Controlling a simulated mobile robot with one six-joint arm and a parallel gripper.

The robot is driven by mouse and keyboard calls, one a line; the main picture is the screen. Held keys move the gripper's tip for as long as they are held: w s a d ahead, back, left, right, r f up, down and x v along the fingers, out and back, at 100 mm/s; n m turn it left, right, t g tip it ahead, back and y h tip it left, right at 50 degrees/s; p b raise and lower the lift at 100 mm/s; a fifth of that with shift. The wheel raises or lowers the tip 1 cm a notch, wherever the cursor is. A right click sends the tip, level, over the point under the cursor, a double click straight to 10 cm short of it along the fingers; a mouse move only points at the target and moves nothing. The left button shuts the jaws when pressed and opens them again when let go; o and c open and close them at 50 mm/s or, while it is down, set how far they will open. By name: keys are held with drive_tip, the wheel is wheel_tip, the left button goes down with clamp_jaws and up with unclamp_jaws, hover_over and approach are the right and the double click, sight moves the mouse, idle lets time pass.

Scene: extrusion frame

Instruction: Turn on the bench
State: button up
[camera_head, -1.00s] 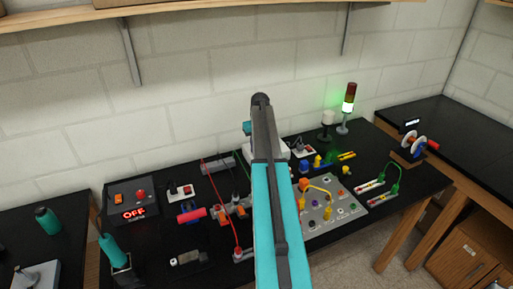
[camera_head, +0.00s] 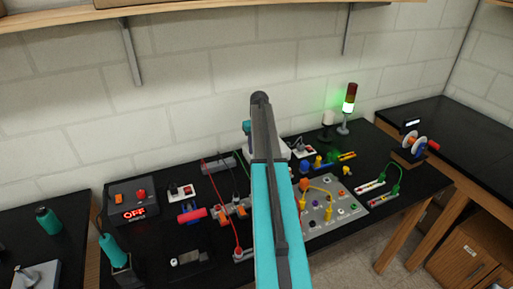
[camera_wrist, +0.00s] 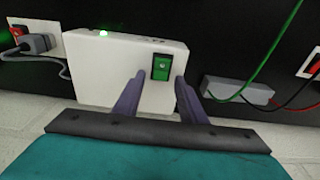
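In the wrist view a white box (camera_wrist: 120,68) carries a green rocker switch (camera_wrist: 161,67); a small green light (camera_wrist: 103,33) glows at its top edge. My gripper (camera_wrist: 160,78) is open, with its two fingers apart on either side of the switch. I cannot tell whether they touch the box. In the head view my arm hides most of this area. On the black bench (camera_head: 165,237), a dark unit (camera_head: 131,200) at the left shows a red OFF display (camera_head: 134,213), with a red button (camera_head: 142,193) and an orange switch (camera_head: 119,198).
A grey panel (camera_head: 335,222) with coloured knobs, and several cables and small parts, crowd the bench. A grey plug (camera_wrist: 40,43) sits left of the box in the wrist view.

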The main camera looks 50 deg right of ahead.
drive_tip(key=shift+r, duration=0.15)
wheel_tip(320, 180, up, 13)
drive_tip(key=s+b, duration=0.1)
drive_tip(key=b, duration=0.4)
drive_tip(key=shift+a+r, duration=0.2)
drive_tip(key=shift+a, duration=0.05)
drive_tip(key=shift+s, duration=0.15)
idle(0.5)
